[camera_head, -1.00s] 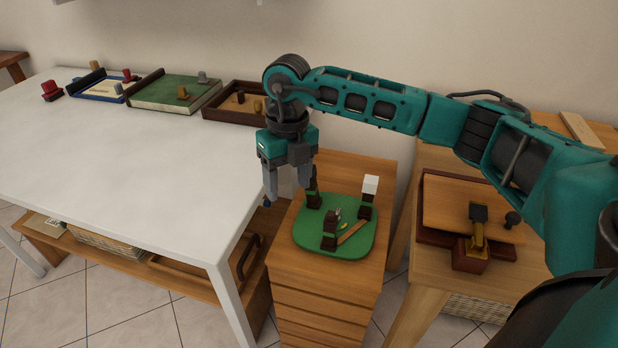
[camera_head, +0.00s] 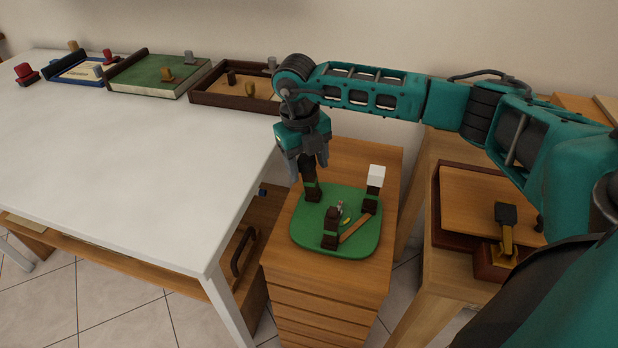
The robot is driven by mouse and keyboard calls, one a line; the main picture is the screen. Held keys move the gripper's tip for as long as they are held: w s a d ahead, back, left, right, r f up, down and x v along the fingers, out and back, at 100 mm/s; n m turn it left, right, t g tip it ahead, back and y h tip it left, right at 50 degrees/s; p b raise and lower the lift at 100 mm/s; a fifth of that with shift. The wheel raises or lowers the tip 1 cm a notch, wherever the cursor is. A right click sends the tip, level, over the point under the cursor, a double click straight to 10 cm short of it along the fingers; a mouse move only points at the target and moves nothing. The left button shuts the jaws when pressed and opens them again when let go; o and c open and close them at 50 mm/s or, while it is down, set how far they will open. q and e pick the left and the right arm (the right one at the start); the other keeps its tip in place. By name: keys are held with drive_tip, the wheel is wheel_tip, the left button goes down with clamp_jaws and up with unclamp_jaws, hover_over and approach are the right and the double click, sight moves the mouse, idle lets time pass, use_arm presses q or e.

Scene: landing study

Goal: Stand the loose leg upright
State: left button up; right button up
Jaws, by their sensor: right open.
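A green rounded board (camera_head: 307,240) lies on a wooden drawer unit. Dark brown posts stand on it: a far left post (camera_head: 312,190), a near post (camera_head: 331,232) and a right post (camera_head: 369,199) with a white block (camera_head: 376,175) on top. A light brown bar (camera_head: 356,228) lies slanted between the near and right posts; it may be the loose leg, but I cannot tell for sure. My right gripper (camera_head: 308,178) is open, pointing down at the far left post. I cannot tell whether its fingers touch that post. My left gripper is out of view.
A white table (camera_head: 130,160) fills the left, its edge close to the drawer unit (camera_head: 325,300). Trays and a green book (camera_head: 150,80) stand along its back. On the right, a wooden table holds a brown tray (camera_head: 480,205) and a stamp-like item (camera_head: 505,235).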

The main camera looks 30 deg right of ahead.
sight(309, 175)
drive_tip(key=shift+d+f+b, duration=0.2)
drive_tip(key=shift+f+b, duration=0.1)
drive_tip(key=shift+f, duration=1.6)
drive_tip(key=shift+c, duration=0.3)
clamp_jaws()
